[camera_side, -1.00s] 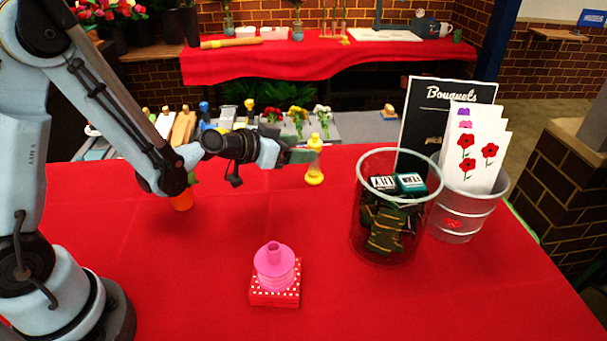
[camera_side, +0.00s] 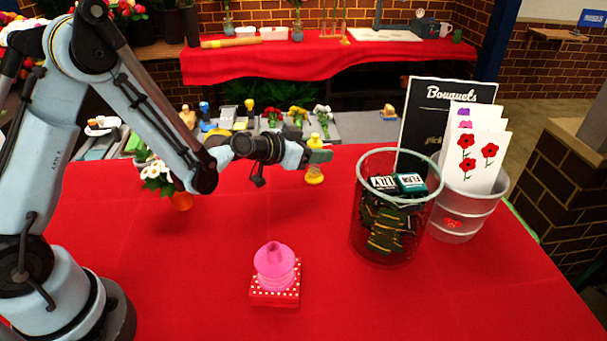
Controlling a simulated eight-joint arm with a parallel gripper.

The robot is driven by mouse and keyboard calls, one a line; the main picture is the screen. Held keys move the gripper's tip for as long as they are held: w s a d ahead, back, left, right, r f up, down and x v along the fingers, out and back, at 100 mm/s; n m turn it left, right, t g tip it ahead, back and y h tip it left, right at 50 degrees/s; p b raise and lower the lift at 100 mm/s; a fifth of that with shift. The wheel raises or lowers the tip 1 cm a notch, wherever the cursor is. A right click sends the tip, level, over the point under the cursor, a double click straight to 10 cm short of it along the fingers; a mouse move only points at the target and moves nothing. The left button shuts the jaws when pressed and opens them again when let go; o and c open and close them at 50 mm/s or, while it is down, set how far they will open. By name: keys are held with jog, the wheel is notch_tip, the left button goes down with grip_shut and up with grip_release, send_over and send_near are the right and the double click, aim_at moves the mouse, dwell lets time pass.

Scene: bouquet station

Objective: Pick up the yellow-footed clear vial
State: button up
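The yellow-footed clear vial (camera_side: 314,176) stands upright on the red cloth near the far edge of the table, left of the large clear bin. Its yellow foot shows, while its middle is covered by my gripper. My gripper (camera_side: 319,156) reaches in level from the left, and its dark fingers overlap the vial's upper half in this view. I cannot tell whether the fingers touch the vial or how wide they are open.
A clear bin (camera_side: 361,225) with dark packets stands to the right, beside a bucket (camera_side: 456,222) of flower cards and a black Bouquets sign (camera_side: 424,112). A pink spool (camera_side: 274,267) sits on a red dotted box in front.

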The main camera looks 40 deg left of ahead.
grip_shut()
jog(key=shift+r, duration=0.2)
dwell(0.3)
